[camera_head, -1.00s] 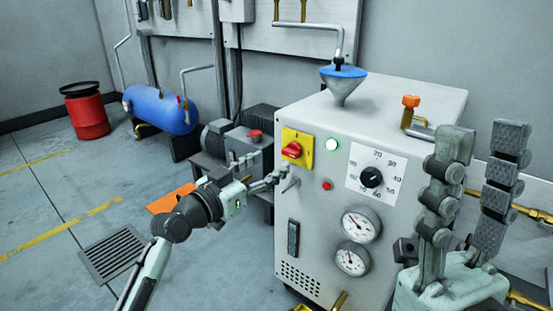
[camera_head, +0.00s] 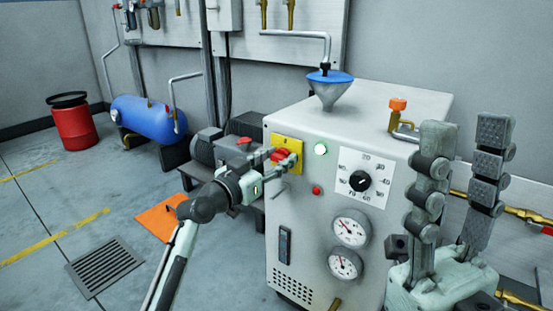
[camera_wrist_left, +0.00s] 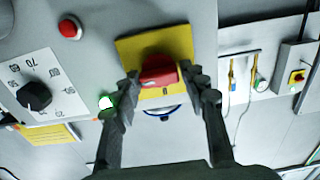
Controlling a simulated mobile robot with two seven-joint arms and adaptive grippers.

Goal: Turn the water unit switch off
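The water unit switch is a red rotary knob (camera_head: 281,155) on a yellow plate (camera_head: 288,143), on the front of a pale grey cabinet (camera_head: 300,215). In the left wrist view, the red knob (camera_wrist_left: 158,71) sits between the fingertips of my left gripper (camera_wrist_left: 165,80), on the yellow plate (camera_wrist_left: 182,40). The two fingers are apart, one on each side; I cannot tell if they touch the knob. In the head view, my left gripper (camera_head: 280,166) partly covers the switch. My right gripper (camera_head: 460,150) is open and empty, at the cabinet's right.
A lit green lamp (camera_head: 320,149), a red button (camera_head: 316,191), a black dial (camera_head: 360,181) and two gauges (camera_head: 350,229) are on the cabinet front. A funnel (camera_head: 329,90) stands on top. A pump (camera_head: 226,148) is behind my left arm. Floor at left is mostly free.

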